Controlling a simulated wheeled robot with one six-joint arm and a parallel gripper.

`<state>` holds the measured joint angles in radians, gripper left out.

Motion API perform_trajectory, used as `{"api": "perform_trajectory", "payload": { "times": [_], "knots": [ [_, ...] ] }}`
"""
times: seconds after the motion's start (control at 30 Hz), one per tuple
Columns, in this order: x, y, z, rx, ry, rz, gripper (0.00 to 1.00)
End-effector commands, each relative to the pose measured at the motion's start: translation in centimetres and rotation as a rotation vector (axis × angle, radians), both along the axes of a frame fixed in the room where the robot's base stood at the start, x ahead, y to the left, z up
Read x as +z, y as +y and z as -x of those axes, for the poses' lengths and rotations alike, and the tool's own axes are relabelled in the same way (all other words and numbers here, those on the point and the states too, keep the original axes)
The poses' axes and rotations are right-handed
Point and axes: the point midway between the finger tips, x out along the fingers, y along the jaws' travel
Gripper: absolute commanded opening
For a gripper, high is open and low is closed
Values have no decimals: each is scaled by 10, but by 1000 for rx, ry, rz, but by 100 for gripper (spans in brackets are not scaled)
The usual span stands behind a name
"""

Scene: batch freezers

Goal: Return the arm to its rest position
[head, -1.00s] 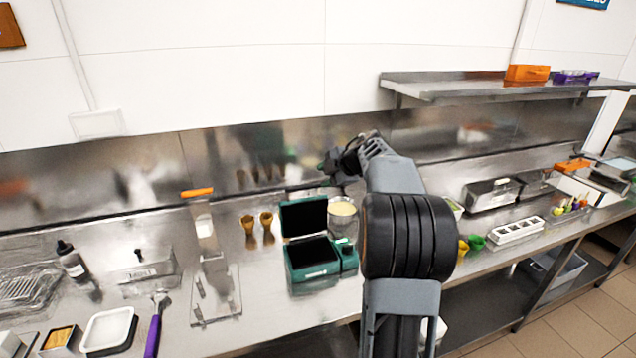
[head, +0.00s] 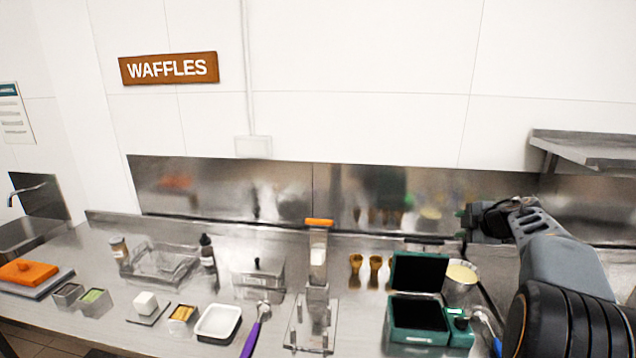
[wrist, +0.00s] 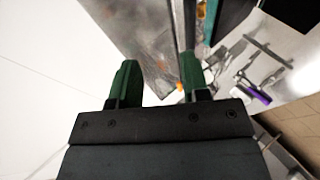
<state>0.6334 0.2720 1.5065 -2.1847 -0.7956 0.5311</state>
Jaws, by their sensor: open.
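My gripper (wrist: 156,85) shows in the wrist view with its two green fingertips apart and nothing between them. In the head view my gripper (head: 462,224) is at the right, raised near the steel backsplash, above and behind the open green box (head: 418,310) and the round tub with pale contents (head: 460,284). It looks clear of both. My arm runs from the lower right corner up to it.
The steel counter (head: 215,290) holds a clear-based stand with an orange-topped lever (head: 318,265), two tan cones (head: 365,270), a white tray (head: 218,322), a purple-handled tool (head: 252,335) and a wire basket (head: 160,265). A steel shelf (head: 590,148) hangs at the upper right.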

Motion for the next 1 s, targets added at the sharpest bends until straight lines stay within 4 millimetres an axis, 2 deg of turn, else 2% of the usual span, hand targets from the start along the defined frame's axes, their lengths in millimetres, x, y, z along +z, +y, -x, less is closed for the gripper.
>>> {"api": "perform_trajectory", "payload": {
  "times": [0.07,0.17,0.27,0.37,0.47,0.6,0.7,0.9,1.0],
  "knots": [
    [-2,-17,-8,-141,-100,-27,43],
    [6,-38,-1,-393,-226,-80,43],
    [5,-44,21,-658,-280,-156,43],
    [-12,-34,56,-909,-250,-255,43],
    [-41,-3,100,-1126,-135,-375,43],
    [-89,68,166,-1322,127,-553,43],
    [-115,122,205,-1372,314,-661,43],
    [-141,211,262,-1329,567,-831,43],
    [-139,233,272,-1260,575,-866,43]
  ]
}}
